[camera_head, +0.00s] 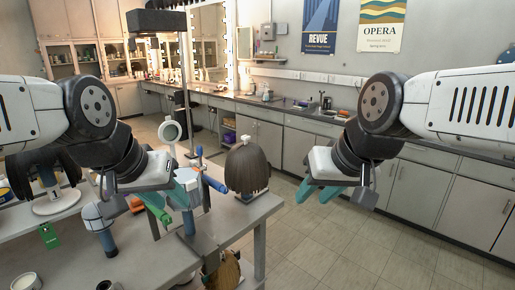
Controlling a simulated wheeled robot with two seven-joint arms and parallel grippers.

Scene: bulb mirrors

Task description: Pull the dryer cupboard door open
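Grey cupboard doors run under the long counter: one door (414,190) and another door (474,207) at the right, and a further door (298,148) near the middle. All look shut, with slim upright handles. I cannot tell which is the dryer cupboard. My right gripper (317,192) is in front of the cupboards, in the air over the floor, with its teal fingers apart and nothing between them. My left gripper (168,198) is over the near table among the tools, its green fingers seemingly apart. Whether it touches anything there is unclear.
The near table (150,262) holds a dark-haired wig head (246,168), a round mirror (171,132), a blue-handled tool (214,183) and other items. The counter (285,108) has a sink area and small items. The tiled floor (345,240) between table and cupboards is clear.

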